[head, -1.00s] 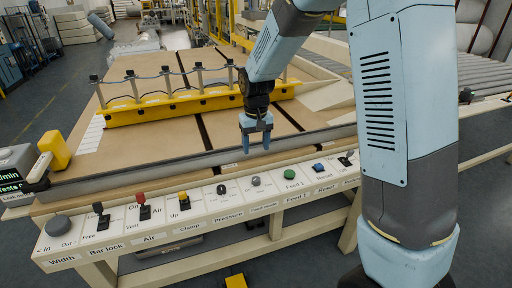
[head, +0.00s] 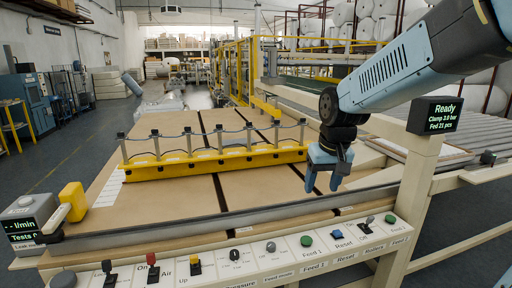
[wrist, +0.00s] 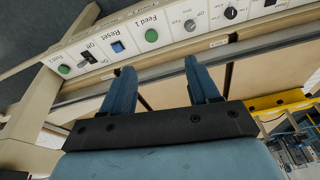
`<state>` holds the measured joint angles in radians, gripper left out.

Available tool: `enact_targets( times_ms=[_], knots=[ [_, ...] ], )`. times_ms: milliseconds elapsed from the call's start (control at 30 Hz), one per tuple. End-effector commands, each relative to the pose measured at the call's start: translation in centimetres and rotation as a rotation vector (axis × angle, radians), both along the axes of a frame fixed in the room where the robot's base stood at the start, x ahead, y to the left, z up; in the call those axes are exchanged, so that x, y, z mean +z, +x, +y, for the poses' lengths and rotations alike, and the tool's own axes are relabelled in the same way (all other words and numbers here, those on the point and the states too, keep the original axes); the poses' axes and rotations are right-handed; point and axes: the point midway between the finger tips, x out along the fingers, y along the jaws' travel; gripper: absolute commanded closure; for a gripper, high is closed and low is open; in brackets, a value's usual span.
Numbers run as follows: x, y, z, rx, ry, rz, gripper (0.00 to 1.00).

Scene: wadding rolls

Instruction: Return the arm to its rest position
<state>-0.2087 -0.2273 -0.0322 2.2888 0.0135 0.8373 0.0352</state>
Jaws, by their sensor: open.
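My gripper (head: 328,183) hangs from my blue-grey arm, above the right part of the table's front edge in the head view. Its two blue fingers are apart with nothing between them. In the wrist view the open gripper (wrist: 162,88) points toward the metal front rail and the control panel (wrist: 175,45). The fingers appear apart from the panel's knobs and buttons.
A yellow bar (head: 215,163) with several posts lies across the brown table (head: 180,200). A display post (head: 436,117) reading "Ready" stands right of my gripper. A yellow-handled tester (head: 73,202) sits at the left corner. Wadding rolls (head: 384,12) are stacked behind.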

Motion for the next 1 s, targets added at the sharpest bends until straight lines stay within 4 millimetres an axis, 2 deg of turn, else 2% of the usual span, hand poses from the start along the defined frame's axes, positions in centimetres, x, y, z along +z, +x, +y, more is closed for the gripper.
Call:
enact_targets(
  times_ms=[33, 233, 600, 800, 1000],
  knots=[
    [0.9, -1.1, -0.7, -0.011, 0.004, -0.022, 0.4],
    [3.0, -5.1, -3.1, -0.048, 0.007, -0.089, 0.4],
    [5.0, -12.5, -6.2, -0.115, -0.002, -0.209, 0.4],
    [5.1, -14.7, -6.9, -0.136, -0.009, -0.245, 0.4],
    [5.1, -15.1, -7.0, -0.139, -0.01, -0.251, 0.4]
  ],
)
